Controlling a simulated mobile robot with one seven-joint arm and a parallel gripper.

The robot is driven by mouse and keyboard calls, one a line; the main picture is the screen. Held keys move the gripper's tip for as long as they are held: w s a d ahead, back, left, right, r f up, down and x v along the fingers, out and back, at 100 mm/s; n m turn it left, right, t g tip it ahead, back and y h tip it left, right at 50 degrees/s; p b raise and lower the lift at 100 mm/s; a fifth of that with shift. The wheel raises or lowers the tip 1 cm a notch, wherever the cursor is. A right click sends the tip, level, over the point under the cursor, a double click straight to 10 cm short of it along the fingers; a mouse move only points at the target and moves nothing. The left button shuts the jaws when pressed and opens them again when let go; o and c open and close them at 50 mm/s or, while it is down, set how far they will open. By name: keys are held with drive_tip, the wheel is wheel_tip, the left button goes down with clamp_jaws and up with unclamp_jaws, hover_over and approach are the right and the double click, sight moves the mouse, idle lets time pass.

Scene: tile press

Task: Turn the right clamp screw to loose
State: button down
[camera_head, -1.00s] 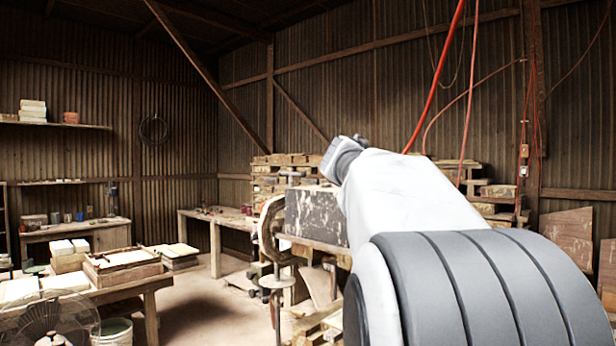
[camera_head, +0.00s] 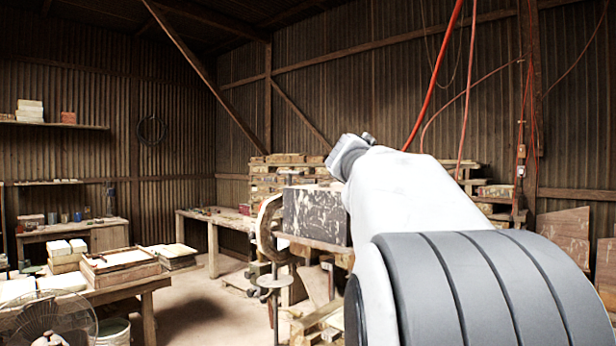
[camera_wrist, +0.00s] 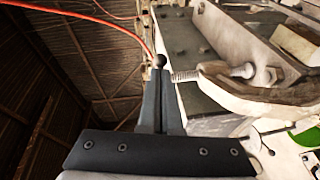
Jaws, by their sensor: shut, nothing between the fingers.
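The wrist view shows a clamp with a pale curved frame (camera_wrist: 255,95). Its threaded screw (camera_wrist: 186,76) points left to my gripper (camera_wrist: 161,75). A dark ball knob (camera_wrist: 159,60) sits right at my fingertips and looks like one end of the screw's handle. The rest of that handle is hidden behind the fingers. My gripper is shut with nothing between the fingers; whether they touch the handle I cannot tell. In the head view, a C-shaped clamp (camera_head: 265,232) shows on the left side of a worn grey block (camera_head: 315,216). My arm hides the block's right side and the gripper.
A worktable with wooden trays (camera_head: 122,262) stands at the left, with a fan (camera_head: 45,322) and bucket (camera_head: 114,331) near it. A round disc on a post (camera_head: 274,282) stands below the clamp. Red cables (camera_head: 433,82) hang behind my arm.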

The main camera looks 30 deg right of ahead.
drive_tip(key=shift+s+d, duration=0.5)
drive_tip(key=shift+d, duration=0.3)
drive_tip(key=shift+s+d, duration=0.1)
drive_tip(key=shift+a, duration=0.2)
idle(0.3)
